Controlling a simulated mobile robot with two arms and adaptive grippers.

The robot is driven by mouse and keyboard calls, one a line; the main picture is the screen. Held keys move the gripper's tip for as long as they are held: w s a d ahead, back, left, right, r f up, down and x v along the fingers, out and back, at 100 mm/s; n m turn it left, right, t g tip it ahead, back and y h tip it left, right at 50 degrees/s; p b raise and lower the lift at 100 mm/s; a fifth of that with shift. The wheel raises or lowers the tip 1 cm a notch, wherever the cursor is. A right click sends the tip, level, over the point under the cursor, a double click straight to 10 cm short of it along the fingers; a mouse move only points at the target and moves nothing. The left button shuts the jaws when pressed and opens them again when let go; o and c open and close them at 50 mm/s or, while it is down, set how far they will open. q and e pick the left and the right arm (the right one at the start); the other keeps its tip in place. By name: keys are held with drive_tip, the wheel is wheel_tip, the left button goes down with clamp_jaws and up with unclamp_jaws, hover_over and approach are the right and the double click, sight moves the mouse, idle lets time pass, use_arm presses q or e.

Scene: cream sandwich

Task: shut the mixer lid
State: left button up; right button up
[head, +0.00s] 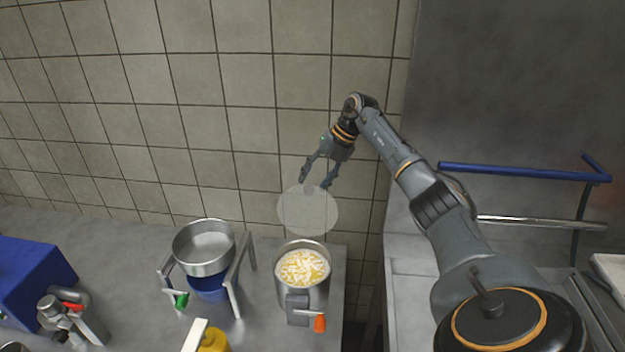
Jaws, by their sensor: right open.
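The mixer (297,306) is a metal pot with a grey front block and an orange knob, standing at the right end of the counter. Pale yellow and white contents (303,267) show in its open top. A translucent round lid (308,212) stands raised at the back of the mixer, against the tiled wall. My right gripper (315,180) is open and empty, with its fingertips pointing down by the top edge of the lid. Whether it touches the lid I cannot tell. My left gripper is not in view.
A metal pot (204,246) sits on a stand over a blue bowl (208,288), left of the mixer. A blue box (30,278) and a metal device with a red part (70,318) are at far left. A blue-handled rail (525,174) is at right.

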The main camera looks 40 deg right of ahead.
drive_tip(key=shift+x, duration=0.9)
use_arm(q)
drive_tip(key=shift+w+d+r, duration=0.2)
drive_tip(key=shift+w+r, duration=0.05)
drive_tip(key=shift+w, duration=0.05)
use_arm(e)
drive_tip(key=shift+c, duration=0.2)
clamp_jaws()
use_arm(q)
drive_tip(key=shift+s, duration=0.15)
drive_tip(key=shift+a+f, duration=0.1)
